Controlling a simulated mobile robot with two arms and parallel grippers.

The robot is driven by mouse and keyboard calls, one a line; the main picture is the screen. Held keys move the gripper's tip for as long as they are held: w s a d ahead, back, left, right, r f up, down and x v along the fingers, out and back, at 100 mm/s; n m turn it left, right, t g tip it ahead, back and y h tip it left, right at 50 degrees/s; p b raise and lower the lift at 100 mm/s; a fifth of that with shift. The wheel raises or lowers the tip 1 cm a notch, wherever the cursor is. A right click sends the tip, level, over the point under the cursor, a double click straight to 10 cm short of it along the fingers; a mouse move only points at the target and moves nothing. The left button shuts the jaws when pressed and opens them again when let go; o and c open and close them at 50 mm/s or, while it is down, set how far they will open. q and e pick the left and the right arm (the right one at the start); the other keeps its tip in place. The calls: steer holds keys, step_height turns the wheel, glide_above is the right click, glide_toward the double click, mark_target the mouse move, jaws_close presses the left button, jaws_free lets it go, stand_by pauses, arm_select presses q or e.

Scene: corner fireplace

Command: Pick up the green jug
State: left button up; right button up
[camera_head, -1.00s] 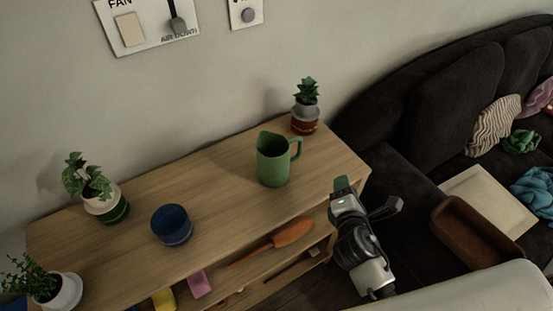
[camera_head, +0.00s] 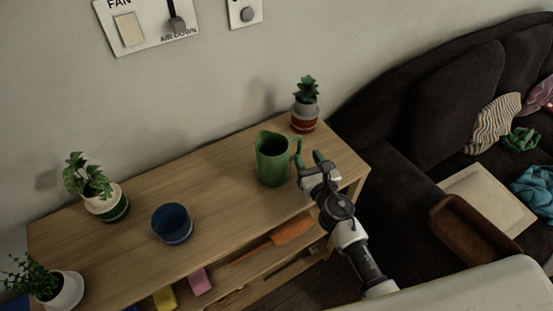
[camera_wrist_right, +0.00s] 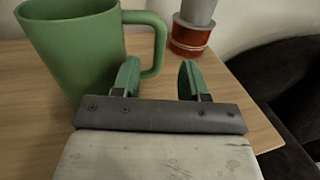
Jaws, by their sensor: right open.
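The green jug (camera_head: 272,160) stands upright on the wooden shelf top (camera_head: 220,210), with its handle on the right side. In the right wrist view the jug (camera_wrist_right: 72,50) fills the upper left, and its handle reaches toward my gripper. My right gripper (camera_head: 309,160) is open and empty, just right of the jug beside the handle. In the right wrist view its two green fingertips (camera_wrist_right: 158,78) are apart; the left one overlaps the handle's lower part in the picture. I cannot tell whether it touches. My left gripper is not in view.
A potted succulent (camera_head: 305,118) stands behind the jug near the wall. A blue bowl (camera_head: 172,224) and potted plants (camera_head: 108,204) are to the left. An orange object (camera_head: 292,230) lies on the lower shelf. A dark sofa (camera_head: 440,110) stands at right.

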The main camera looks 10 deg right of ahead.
mark_target(301, 147)
steer(key=w, duration=0.5)
steer(key=shift+a+f, duration=0.1)
steer(key=shift+a, duration=0.25)
steer(key=shift+c, duration=0.3)
jaws_close()
